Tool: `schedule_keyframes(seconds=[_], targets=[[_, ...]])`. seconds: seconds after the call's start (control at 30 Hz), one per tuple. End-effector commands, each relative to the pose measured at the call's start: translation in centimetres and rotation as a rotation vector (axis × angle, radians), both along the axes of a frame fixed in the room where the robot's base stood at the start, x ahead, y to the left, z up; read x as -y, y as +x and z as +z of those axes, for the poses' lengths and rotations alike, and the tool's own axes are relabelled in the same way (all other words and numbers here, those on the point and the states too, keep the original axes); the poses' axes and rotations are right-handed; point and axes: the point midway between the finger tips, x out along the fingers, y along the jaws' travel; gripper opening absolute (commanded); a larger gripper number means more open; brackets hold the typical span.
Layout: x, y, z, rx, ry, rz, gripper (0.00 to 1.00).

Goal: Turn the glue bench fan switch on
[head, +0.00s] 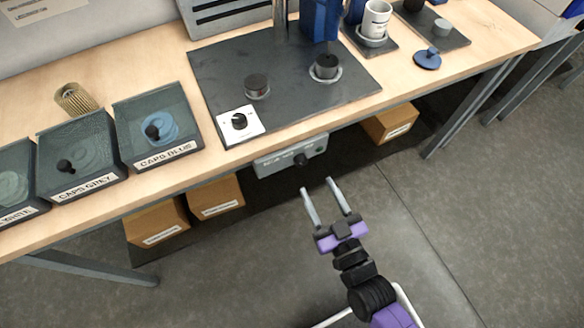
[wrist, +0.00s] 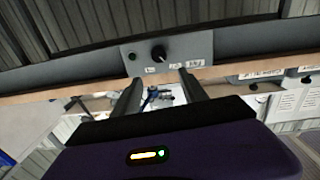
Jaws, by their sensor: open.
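A grey switch box (head: 275,166) hangs under the front edge of the bench, with a black rotary knob (head: 301,160) on its front. Its lettering is too small to read. In the wrist view a grey panel (wrist: 195,50) with a black knob (wrist: 158,52) and small white labels lies just beyond my fingertips. The knob's setting is unclear. My gripper (head: 317,186) is open and empty, in front of and below the box, apart from it. In the wrist view my gripper (wrist: 160,80) has its fingers spread below the knob.
A white plate (head: 254,129) with another black knob sits on the dark mat (head: 300,105). Cardboard boxes (head: 215,197) are under the bench. The floor (head: 460,210) at right is clear.

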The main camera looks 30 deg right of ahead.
Motion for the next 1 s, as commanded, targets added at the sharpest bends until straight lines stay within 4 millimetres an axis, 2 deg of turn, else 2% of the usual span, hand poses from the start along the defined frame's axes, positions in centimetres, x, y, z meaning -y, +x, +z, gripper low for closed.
schedule_keyframes(seconds=[0.1, 0.13, 0.33, 0.7, 1.0], targets=[[0.1, -0.4, -2.4, -0.025, -0.041, -0.013, 0.51], [0.2, -0.5, -2.5, -0.024, -0.054, -0.017, 0.51], [0.4, 0.9, -2.0, -0.012, -0.081, -0.021, 0.51], [0.8, 6.2, -2.1, -0.015, -0.08, -0.02, 0.51], [0.9, 7.3, -2.1, -0.015, -0.08, -0.02, 0.51]])
